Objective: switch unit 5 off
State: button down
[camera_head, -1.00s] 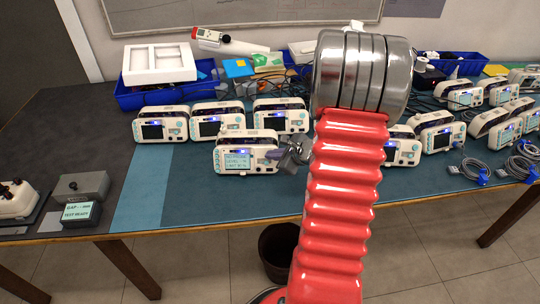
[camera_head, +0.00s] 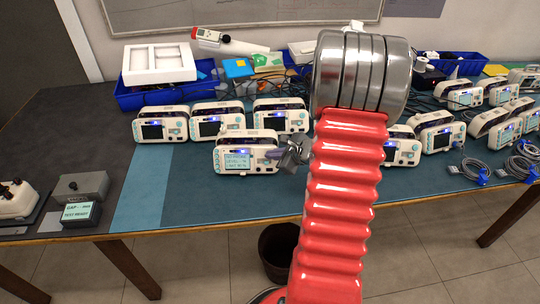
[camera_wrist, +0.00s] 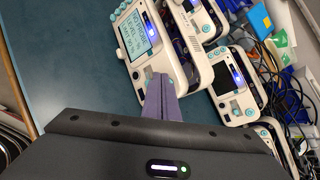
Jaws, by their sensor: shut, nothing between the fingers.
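A white monitor unit (camera_head: 240,160) with a lit pale screen stands at the front of the left group on the teal mat. Its screen (camera_wrist: 133,36) also shows in the wrist view, with text too small to read surely. My gripper (camera_head: 276,154) is at the right side of this unit's front. In the wrist view, the purple-grey fingers of my gripper (camera_wrist: 161,85) are closed together with nothing between them. Their tips are at the unit's lower front, by its buttons; I cannot tell if they touch. I cannot read which unit is number 5.
Several other white monitors with dark screens stand close behind, such as the back left one (camera_head: 161,127). More units stand right of my red arm. Coiled grey cables (camera_head: 478,172) lie at the right. A grey test box (camera_head: 81,187) stands at left.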

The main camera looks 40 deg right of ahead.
jog(key=shift+w+d+f, duration=0.1)
jog(key=shift+w+d, duration=0.05)
dwell(0.4)
jog(key=shift+s+a+r, duration=0.35)
jog(key=shift+s+a, duration=0.15)
jog(key=shift+s, duration=0.05)
dwell(0.4)
jog(key=shift+s+a+r, duration=0.55)
jog(key=shift+s+a, duration=0.2)
jog(key=shift+s, duration=0.1)
jog(key=shift+s+a+r, duration=0.5)
jog(key=shift+s+a, duration=0.2)
jog(key=shift+s, duration=0.15)
